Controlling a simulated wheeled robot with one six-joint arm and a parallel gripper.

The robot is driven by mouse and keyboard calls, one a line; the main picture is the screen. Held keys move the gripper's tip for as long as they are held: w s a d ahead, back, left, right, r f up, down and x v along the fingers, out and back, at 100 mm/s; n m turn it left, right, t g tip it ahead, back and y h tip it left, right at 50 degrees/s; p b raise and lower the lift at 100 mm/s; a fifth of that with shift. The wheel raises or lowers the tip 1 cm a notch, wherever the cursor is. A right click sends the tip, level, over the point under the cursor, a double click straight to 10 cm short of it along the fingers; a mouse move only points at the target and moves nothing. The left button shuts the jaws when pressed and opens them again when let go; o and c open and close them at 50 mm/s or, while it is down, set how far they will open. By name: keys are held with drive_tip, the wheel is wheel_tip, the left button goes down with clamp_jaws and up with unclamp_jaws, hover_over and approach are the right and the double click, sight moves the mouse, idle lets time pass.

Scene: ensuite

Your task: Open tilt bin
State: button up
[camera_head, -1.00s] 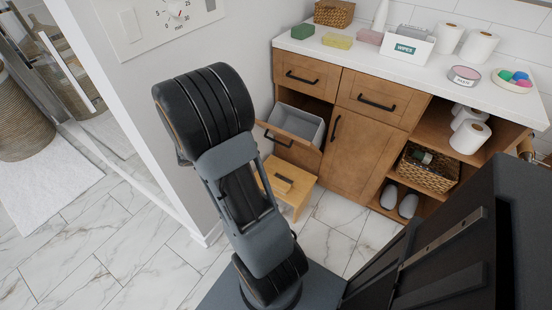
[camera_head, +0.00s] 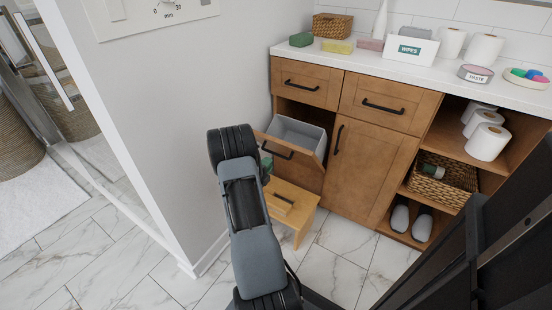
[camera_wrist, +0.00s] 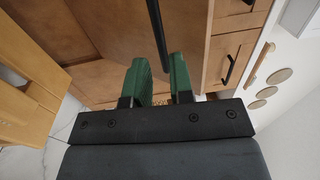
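The tilt bin is at the lower left of the wooden cabinet in the head view. Its wooden front (camera_head: 300,157) leans outward with a black bar handle, and its grey inner box (camera_head: 299,132) shows above the front. My gripper has green fingers (camera_wrist: 160,78) and is in front of the bin in the head view (camera_head: 266,165), partly hidden by my arm. In the wrist view the black handle (camera_wrist: 157,32) runs down to the space between the fingertips. The fingers stand apart with a gap; I cannot tell whether they touch the bar.
A wooden step stool (camera_head: 307,205) stands on the floor below the bin. A wall (camera_head: 190,150) stands close to my arm on the left. The cabinet door (camera_head: 370,163) is right of the bin. The counter above holds a wipes box (camera_head: 404,50) and other items.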

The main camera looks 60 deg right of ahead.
sight(276, 154)
drive_tip(key=d, duration=0.2)
drive_tip(key=d+b, duration=0.1)
drive_tip(key=d, duration=0.4)
drive_tip(key=shift+r, duration=0.25)
drive_tip(key=shift+c, duration=0.2)
clamp_jaws()
